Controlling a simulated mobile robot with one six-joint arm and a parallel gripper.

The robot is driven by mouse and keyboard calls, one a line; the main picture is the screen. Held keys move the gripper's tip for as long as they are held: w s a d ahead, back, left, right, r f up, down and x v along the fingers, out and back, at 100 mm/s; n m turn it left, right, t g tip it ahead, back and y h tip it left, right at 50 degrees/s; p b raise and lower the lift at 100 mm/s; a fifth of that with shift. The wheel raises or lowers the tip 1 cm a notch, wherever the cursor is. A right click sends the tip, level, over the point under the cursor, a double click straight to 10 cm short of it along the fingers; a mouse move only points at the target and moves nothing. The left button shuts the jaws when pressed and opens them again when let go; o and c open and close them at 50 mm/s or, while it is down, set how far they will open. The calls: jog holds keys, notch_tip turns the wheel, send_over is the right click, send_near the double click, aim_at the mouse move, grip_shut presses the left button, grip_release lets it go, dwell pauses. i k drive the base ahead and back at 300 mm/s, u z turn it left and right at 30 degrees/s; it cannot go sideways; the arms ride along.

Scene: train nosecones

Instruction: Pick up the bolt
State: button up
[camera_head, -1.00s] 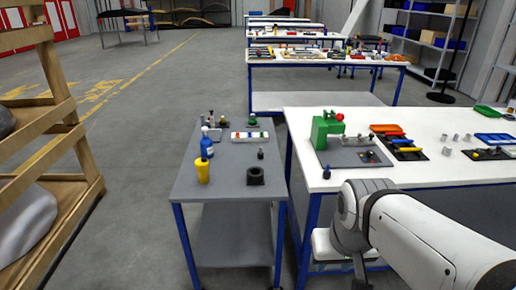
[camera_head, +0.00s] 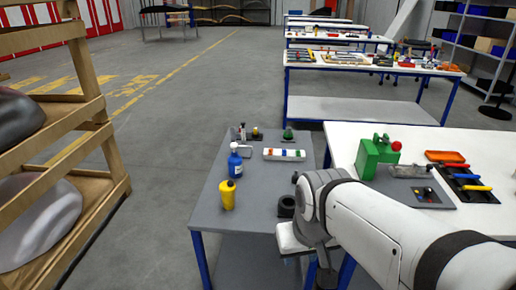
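I cannot make out the bolt with certainty. A small dark upright piece (camera_head: 295,178) shows at the edge of my arm on the grey cart (camera_head: 210,216), and it is too small to identify. Small metal and dark pieces (camera_head: 241,133) stand at the cart's back left, also too small to name. My arm covers the cart's right front part. My gripper (camera_head: 325,274) is a dark shape at the bottom of the view, in front of the cart's right side. Its fingers do not show clearly, and I see nothing held.
On the cart stand a blue bottle (camera_head: 235,160), a yellow bottle (camera_head: 227,195), a white tray (camera_head: 284,155) and a black ring-like block (camera_head: 286,205). A wooden rack (camera_head: 88,85) is at left; floor lies between.

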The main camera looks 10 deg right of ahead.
aim_at(295, 178)
jog(key=i, duration=0.95)
jog(key=z, duration=0.55)
